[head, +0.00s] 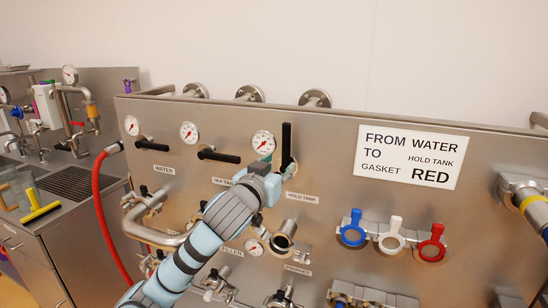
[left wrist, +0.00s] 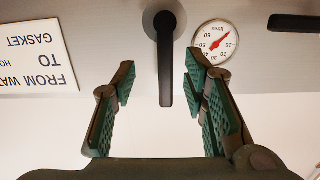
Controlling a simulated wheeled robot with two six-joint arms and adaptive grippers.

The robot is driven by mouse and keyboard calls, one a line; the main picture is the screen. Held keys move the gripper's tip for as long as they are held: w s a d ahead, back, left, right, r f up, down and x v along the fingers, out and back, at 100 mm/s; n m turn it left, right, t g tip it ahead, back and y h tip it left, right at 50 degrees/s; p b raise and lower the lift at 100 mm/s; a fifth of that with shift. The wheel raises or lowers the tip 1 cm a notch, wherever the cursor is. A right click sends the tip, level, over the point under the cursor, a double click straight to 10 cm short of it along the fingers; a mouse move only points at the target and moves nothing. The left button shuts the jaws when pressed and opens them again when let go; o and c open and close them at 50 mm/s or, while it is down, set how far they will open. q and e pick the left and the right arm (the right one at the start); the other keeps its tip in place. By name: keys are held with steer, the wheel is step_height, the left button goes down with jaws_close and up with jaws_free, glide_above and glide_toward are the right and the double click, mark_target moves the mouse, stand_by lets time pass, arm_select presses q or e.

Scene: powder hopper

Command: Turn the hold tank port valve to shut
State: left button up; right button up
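The hold tank port valve (head: 287,138) has a black lever that stands upright on the steel panel, above the HOLD TANK label (head: 303,198). In the left wrist view, which is upside down, the lever (left wrist: 165,75) hangs down from its round hub. My left gripper (head: 279,164) is at the lever's lower part. The left wrist view shows its green-padded fingers (left wrist: 161,76) open, one on each side of the lever, with gaps on both sides. The gripper hides part of the valve's hub in the head view. My right gripper is not in view.
A dial gauge (head: 263,143) sits close left of the lever. Other black valve levers (head: 218,155) lie sideways further left. A white sign (head: 412,157) is on the right. Blue, white and red gaskets (head: 391,236) hang below it. A red hose (head: 103,210) hangs at left.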

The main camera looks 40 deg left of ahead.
mark_target(285, 140)
arm_select(q)
steer(key=shift+t, duration=0.5)
steer(key=w+a+r, duration=0.1)
steer(key=w, duration=0.1)
steer(key=w+a+r+p, duration=0.1)
steer(key=w+r, duration=0.1)
steer(key=w, duration=0.1)
steer(key=w+a+r+p, duration=0.1)
steer(key=w, duration=0.1)
steer(key=shift+w+r, duration=0.15)
steer(key=shift+w+a+p, duration=0.2)
steer(key=shift+w+p, duration=0.05)
steer(key=shift+p, duration=0.05)
steer(key=shift+s, duration=0.1)
steer(key=shift+c, duration=0.2)
jaws_close()
